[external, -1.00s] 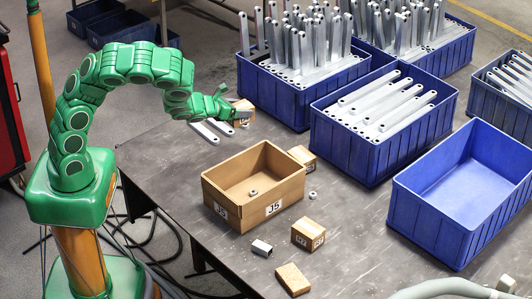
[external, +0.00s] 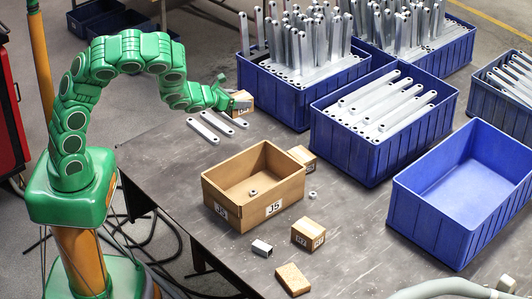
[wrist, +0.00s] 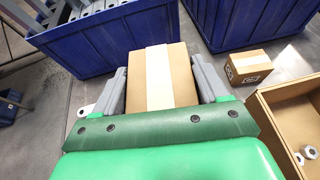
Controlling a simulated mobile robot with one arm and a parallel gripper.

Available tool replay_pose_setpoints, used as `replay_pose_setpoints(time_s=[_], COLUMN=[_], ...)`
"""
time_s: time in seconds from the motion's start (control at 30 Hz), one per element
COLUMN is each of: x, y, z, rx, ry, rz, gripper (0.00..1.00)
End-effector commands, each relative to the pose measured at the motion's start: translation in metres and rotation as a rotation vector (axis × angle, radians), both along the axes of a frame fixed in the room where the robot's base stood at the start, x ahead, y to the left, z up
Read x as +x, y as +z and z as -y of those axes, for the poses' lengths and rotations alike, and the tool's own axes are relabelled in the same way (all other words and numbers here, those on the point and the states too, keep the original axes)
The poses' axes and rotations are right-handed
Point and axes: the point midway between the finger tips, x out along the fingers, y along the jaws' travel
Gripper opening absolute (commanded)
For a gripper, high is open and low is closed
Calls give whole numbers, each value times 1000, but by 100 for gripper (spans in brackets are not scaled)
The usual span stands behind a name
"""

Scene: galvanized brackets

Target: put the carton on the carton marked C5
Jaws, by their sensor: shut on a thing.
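My gripper (external: 236,103) is shut on a brown carton (external: 241,108) near the far left edge of the table. The wrist view shows this carton (wrist: 160,75) between the two grey fingers, with a pale tape strip along its top. One small carton (external: 302,158) stands behind the open box, apart from my gripper; it also shows in the wrist view (wrist: 248,66), at the right. Another small carton (external: 308,234) stands at the front of the open box.
Several flat bars (external: 203,130) lie left of my gripper. A short metal piece (external: 262,248), a tan block (external: 292,279) and a nut (external: 313,194) lie loose. Blue bins (external: 345,150) stand behind and right.

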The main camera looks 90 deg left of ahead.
Motion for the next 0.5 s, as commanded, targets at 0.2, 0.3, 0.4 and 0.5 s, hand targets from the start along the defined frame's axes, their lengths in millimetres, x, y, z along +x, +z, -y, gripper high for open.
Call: replay_pose_setpoints(time_s=[0.2,0.3,0.4,0.5], x=[1,1,0,1], y=[21,31,40,50], z=[0,0,0,0], rx=[4,3,3,3], ry=[-1,-1,1,-1], rz=[6,3,3,4], gripper=[35,35,35,35])
